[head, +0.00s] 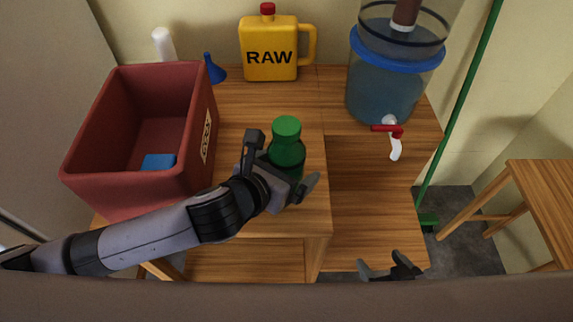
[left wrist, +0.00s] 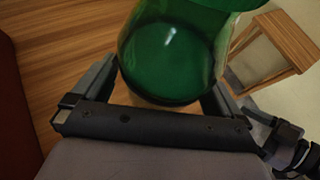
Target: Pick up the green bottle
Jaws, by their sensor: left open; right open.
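The green bottle (head: 287,150) stands upright on the wooden table, near its front edge. My left gripper (head: 283,160) is open, with one finger on each side of the bottle's body. In the left wrist view the bottle (left wrist: 168,55) fills the space between the two spread fingers. I cannot tell whether either finger touches it. The bottle's lower part is partly hidden by the gripper in the head view. My right gripper (head: 383,262) is open and empty at the bottom of the head view, in front of the table.
A red crate (head: 190,165) with a blue item (head: 158,162) inside stands left of the bottle. A yellow RAW jug (head: 268,62), a blue funnel (head: 214,70) and a white bottle (head: 163,44) stand behind. A water dispenser (head: 385,90) with a red tap stands at back right.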

